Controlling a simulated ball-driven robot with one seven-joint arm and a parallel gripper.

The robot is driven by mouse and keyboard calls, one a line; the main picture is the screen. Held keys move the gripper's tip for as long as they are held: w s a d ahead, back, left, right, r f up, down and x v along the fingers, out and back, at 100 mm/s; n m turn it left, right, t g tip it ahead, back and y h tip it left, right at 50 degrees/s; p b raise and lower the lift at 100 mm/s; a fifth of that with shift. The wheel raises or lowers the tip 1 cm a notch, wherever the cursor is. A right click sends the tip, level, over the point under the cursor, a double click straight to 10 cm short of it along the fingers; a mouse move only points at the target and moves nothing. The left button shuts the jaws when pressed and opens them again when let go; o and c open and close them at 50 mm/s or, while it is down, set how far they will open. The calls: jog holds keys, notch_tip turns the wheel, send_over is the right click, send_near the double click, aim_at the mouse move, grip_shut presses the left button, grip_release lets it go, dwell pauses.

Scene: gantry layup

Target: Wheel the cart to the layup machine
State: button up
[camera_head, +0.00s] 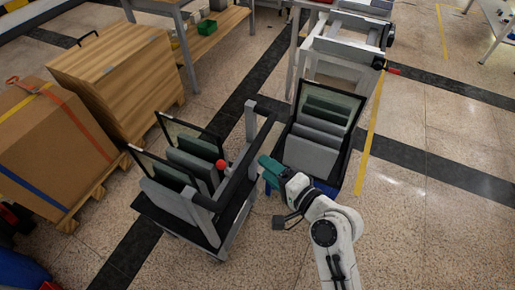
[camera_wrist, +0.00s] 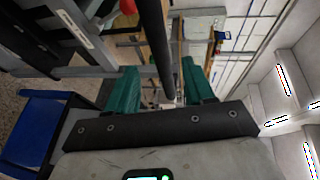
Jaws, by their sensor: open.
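The cart (camera_head: 228,236) stands left of my arm and carries grey slabs and dark-framed panels. Its dark handle bar (camera_head: 236,172) runs along its right side, with a red knob (camera_head: 221,164) beside it. My gripper (camera_head: 267,165) is beside this bar. In the wrist view, my gripper (camera_wrist: 160,82) has its two green fingers spread, and a dark bar (camera_wrist: 155,40) lies between them, with gaps visible. A light metal frame (camera_head: 345,47), possibly the layup machine, stands at the top centre. My gripper hides part of what lies behind it.
A second loaded rack (camera_head: 349,150) stands just right of the cart, before the frame. A strapped cardboard box (camera_head: 50,150) and a wooden crate (camera_head: 115,70) stand left on pallets. A workbench (camera_head: 215,38) is behind. Floor at right is open, beyond a yellow line (camera_head: 368,140).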

jog(key=x, duration=0.9)
jog(key=shift+w+a+f, duration=0.15)
jog(key=shift+c, duration=0.4)
grip_shut()
